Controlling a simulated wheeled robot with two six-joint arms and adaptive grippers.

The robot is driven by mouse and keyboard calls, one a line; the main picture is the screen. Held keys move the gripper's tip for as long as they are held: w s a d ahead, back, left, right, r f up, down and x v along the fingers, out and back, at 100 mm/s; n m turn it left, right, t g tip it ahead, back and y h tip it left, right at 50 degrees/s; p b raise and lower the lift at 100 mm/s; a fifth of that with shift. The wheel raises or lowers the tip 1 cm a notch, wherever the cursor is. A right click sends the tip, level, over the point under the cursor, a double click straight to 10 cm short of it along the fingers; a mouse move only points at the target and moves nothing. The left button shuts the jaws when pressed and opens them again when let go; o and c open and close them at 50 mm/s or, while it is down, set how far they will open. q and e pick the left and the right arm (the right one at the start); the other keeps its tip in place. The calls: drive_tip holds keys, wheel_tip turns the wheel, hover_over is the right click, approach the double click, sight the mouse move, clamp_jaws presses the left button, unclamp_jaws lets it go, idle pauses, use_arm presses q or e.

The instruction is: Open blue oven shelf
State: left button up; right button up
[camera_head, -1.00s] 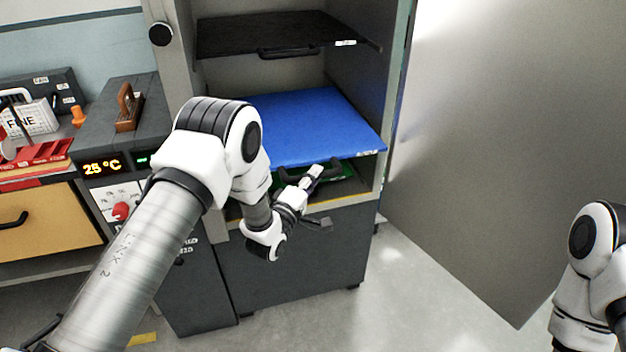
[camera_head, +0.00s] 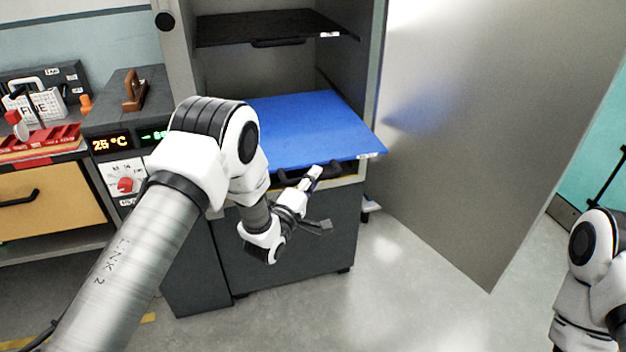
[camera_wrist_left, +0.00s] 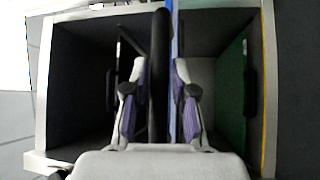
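The blue oven shelf (camera_head: 310,125) is slid partly out of the grey oven, and its front edge sticks out past the opening. Its black handle (camera_head: 290,181) runs below the front edge. My left gripper (camera_head: 316,172) is at this handle. In the left wrist view, the fingers of the left gripper (camera_wrist_left: 160,100) lie on either side of the black handle (camera_wrist_left: 160,60), close against it, with the thin blue shelf edge (camera_wrist_left: 174,30) beside it. My right gripper is out of view; only part of the right arm shows at the right edge.
A black shelf (camera_head: 265,25) sits above inside the oven. A green shelf (camera_wrist_left: 230,95) shows in the wrist view. The large oven door (camera_head: 480,130) stands open at right. A control box (camera_head: 125,150) and wooden drawer (camera_head: 45,205) are at left. Floor in front is clear.

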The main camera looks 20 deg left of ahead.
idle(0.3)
use_arm(q)
drive_tip(key=v, duration=1.2)
drive_tip(key=s+f+m+g+y+p, duration=0.25)
drive_tip(key=s+f+m+g, duration=0.25)
drive_tip(key=s+f+g, duration=0.9)
drive_tip(key=s+f+m+g, duration=0.1)
drive_tip(key=s+f+m, duration=0.1)
drive_tip(key=s, duration=0.4)
drive_tip(key=s+a+f+m+g+y, duration=0.1)
drive_tip(key=s+f+m+g, duration=0.1)
drive_tip(key=s, duration=0.4)
drive_tip(key=s+a+f+m+g, duration=0.1)
drive_tip(key=s+f+m+g, duration=0.1)
drive_tip(key=s+f+m, duration=0.2)
drive_tip(key=shift+s+f+m+y, duration=0.2)
drive_tip(key=shift+s+m+y, duration=0.1)
drive_tip(key=shift+s, duration=1.3)
